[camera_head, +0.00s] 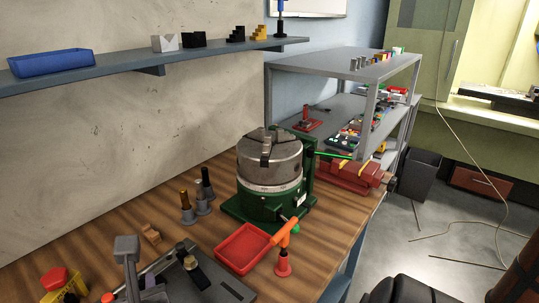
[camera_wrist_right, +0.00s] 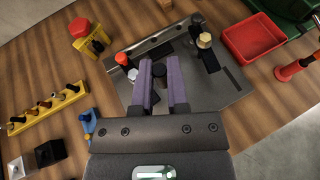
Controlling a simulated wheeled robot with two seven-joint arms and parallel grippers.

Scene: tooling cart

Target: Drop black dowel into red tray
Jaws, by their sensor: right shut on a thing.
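The empty red tray (camera_head: 243,250) lies on the wooden bench; it also shows at the upper right of the right wrist view (camera_wrist_right: 253,38). My right gripper (camera_wrist_right: 163,85) has purple fingers and is over the grey fixture plate (camera_wrist_right: 215,85), left of the tray. It is shut on a small black piece (camera_wrist_right: 154,98), apparently the black dowel, mostly hidden between the fingers. My left gripper is not in view.
A red stand with an orange part (camera_head: 283,264) is close to the tray's right side. A green-based chuck (camera_head: 268,165) stands behind it. Dark-topped pegs (camera_head: 205,185) stand farther back.

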